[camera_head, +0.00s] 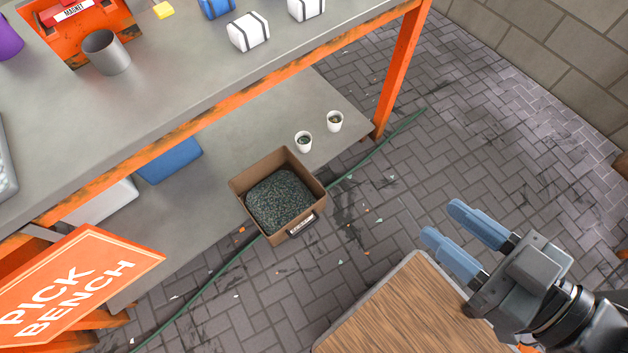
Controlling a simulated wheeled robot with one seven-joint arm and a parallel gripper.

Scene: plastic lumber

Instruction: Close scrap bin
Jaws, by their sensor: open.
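The scrap bin (240,192) is a brown open-topped box filled with dark speckled granules. It sits at the lower shelf of the bench and sticks out past the shelf's front edge toward the floor. A small label plate or handle (302,225) is on its front face. My gripper (442,222) is to the right of the bin, apart from it. Its two blue fingers are spread, with nothing between them, and point left toward the bin.
The orange-framed bench (200,92) stands above the lower shelf (215,225). Two small cups (304,141) stand beside the bin, and a blue box (169,160) lies left. A green hose (390,138) crosses the brick floor. A wood-grained top (410,310) is below my gripper.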

